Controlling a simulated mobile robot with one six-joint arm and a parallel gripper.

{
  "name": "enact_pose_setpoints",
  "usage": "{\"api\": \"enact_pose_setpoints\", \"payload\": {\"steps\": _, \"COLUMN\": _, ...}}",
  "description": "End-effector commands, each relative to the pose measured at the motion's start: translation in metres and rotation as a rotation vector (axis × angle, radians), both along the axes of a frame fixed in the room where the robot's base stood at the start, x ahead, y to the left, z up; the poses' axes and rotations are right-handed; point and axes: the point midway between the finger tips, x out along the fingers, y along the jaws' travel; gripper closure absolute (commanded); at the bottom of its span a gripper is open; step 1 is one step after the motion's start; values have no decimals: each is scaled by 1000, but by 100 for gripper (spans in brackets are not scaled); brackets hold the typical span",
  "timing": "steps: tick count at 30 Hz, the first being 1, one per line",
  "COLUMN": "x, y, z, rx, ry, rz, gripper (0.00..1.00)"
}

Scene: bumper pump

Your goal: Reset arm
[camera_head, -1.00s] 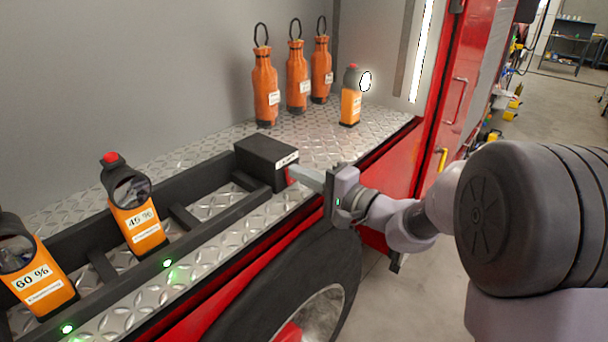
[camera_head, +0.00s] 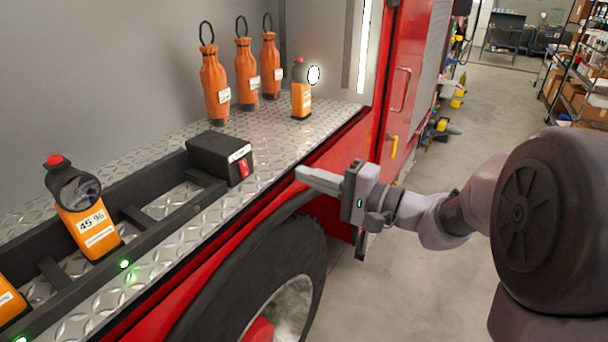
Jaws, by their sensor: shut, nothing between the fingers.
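My gripper (camera_head: 300,174) is shut and empty. It hangs in the air in front of the truck's side, to the right of the black box (camera_head: 218,158) with a red switch (camera_head: 243,168) and apart from it. My arm (camera_head: 440,215) reaches in from the right, with a green light on the gripper body.
An orange lamp labelled 45 % (camera_head: 88,228) stands in the black rack. Several orange bottles (camera_head: 243,72) and another orange lamp (camera_head: 301,95) stand on the tread-plate deck (camera_head: 270,135). A wheel (camera_head: 265,285) is below. Open floor (camera_head: 480,110) lies at right.

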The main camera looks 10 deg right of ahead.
Motion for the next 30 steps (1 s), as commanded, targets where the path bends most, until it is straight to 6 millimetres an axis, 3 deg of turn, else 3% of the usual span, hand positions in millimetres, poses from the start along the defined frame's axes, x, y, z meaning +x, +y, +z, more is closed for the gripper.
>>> {"api": "enact_pose_setpoints", "payload": {"steps": 4, "x": -3, "y": 3, "z": -1, "rx": -8, "ry": 5, "rz": 10, "gripper": 100}}
{"api": "enact_pose_setpoints", "payload": {"steps": 6, "x": -22, "y": 21, "z": -6, "rx": -54, "ry": 42, "rz": 67, "gripper": 100}}
{"api": "enact_pose_setpoints", "payload": {"steps": 8, "x": -58, "y": 45, "z": -18, "rx": -146, "ry": 110, "rz": 153, "gripper": 100}}
{"api": "enact_pose_setpoints", "payload": {"steps": 9, "x": -90, "y": 60, "z": -33, "rx": -239, "ry": 169, "rz": 214, "gripper": 100}}
{"api": "enact_pose_setpoints", "payload": {"steps": 11, "x": -144, "y": 72, "z": -62, "rx": -419, "ry": 265, "rz": 278, "gripper": 100}}
{"api": "enact_pose_setpoints", "payload": {"steps": 13, "x": -199, "y": 62, "z": -100, "rx": -664, "ry": 351, "rz": 277, "gripper": 100}}
{"api": "enact_pose_setpoints", "payload": {"steps": 15, "x": -236, "y": 34, "z": -129, "rx": -889, "ry": 384, "rz": 199, "gripper": 100}}
{"api": "enact_pose_setpoints", "payload": {"steps": 16, "x": -245, "y": 21, "z": -137, "rx": -964, "ry": 384, "rz": 155, "gripper": 100}}
{"api": "enact_pose_setpoints", "payload": {"steps": 18, "x": -256, "y": -4, "z": -146, "rx": -1091, "ry": 363, "rz": 52, "gripper": 100}}
{"api": "enact_pose_setpoints", "payload": {"steps": 21, "x": -261, "y": -26, "z": -147, "rx": -1178, "ry": 330, "rz": -44, "gripper": 100}}
{"api": "enact_pose_setpoints", "payload": {"steps": 30, "x": -262, "y": -31, "z": -146, "rx": -1195, "ry": 322, "rz": -68, "gripper": 100}}
